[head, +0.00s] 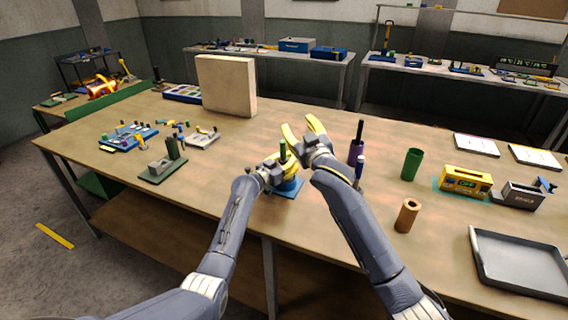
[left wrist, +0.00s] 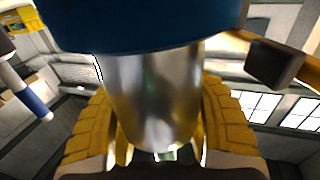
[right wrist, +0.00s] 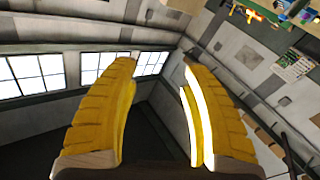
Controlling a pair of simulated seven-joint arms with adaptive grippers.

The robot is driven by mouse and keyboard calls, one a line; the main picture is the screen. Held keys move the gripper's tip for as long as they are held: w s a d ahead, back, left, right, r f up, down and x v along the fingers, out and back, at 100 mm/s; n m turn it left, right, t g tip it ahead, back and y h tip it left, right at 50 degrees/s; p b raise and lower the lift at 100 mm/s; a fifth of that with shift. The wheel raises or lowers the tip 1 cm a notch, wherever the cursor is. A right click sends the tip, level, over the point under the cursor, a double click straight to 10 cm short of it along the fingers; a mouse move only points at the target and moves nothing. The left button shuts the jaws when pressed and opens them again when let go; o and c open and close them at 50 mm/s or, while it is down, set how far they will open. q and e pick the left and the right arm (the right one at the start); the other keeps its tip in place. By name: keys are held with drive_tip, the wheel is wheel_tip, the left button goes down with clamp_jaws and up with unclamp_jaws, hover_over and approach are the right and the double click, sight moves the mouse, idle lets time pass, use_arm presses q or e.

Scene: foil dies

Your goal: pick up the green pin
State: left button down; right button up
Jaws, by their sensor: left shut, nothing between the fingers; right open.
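The green pin (head: 282,150) stands upright above a blue round fixture on a blue base plate (head: 291,192), near the table's middle. My left gripper (head: 287,163) is shut beside the fixture's top, just below the visible part of the pin; whether it touches the pin is unclear. In the left wrist view its yellow fingers (left wrist: 160,150) lie behind a shiny metal cylinder (left wrist: 155,95) under a dark blue body (left wrist: 150,22). A small green patch shows low between them. My right gripper (head: 303,131) is open and empty above the table; its spread fingers (right wrist: 155,110) show in the right wrist view.
Beyond are a green cylinder (head: 412,164), a brown cylinder (head: 407,215), a yellow device (head: 465,181) and a grey tray (head: 520,262). A beige block (head: 227,87) stands behind.

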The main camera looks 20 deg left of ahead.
sight(284, 144)
drive_tip(key=shift+s+a+f+m+g+h, duration=1.2)
drive_tip(key=shift+s+f+m+g+h, duration=0.5)
drive_tip(key=shift+f+m+h, duration=0.95)
drive_tip(key=shift+n+y, duration=0.25)
drive_tip(key=shift+n, duration=0.1)
drive_tip(key=shift+f+x, duration=0.15)
drive_tip(key=shift+x, duration=2.9)
drive_tip(key=shift+f+x, duration=0.1)
drive_tip(key=shift+x, duration=3)
drive_tip(key=shift+s, duration=0.1)
drive_tip(key=shift+d, duration=0.1)
clamp_jaws()
